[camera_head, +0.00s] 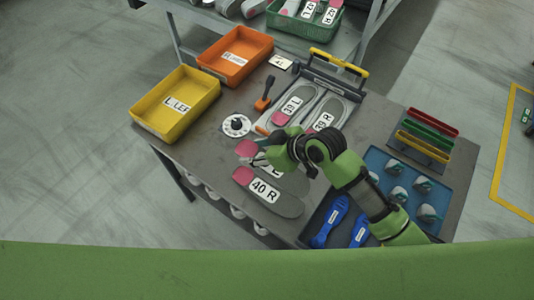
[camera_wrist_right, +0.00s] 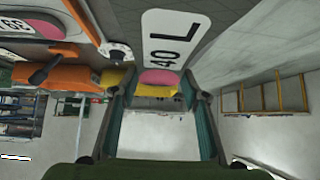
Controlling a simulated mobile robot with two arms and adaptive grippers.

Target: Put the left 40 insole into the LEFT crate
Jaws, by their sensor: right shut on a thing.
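The left 40 insole has a pink heel (camera_head: 246,148) and a white label, partly hidden behind my right gripper (camera_head: 262,158). In the right wrist view its label reads "40 L" (camera_wrist_right: 175,40), and it lies at the fingertips. My right gripper (camera_wrist_right: 160,95) is shut on this insole. How high it is above the table is hard to tell. The LEFT crate (camera_head: 150,125) is yellow, appears empty and stands at the table's left corner, up and left of the gripper. My left gripper is not in view.
Another insole labelled 40 (camera_head: 288,204) lies on the table just below. The orange right crate (camera_head: 222,72) stands beside the yellow one. A white dial (camera_head: 236,125), an orange-handled tool (camera_head: 264,102) and a tray with 39 insoles (camera_head: 330,106) lie nearby.

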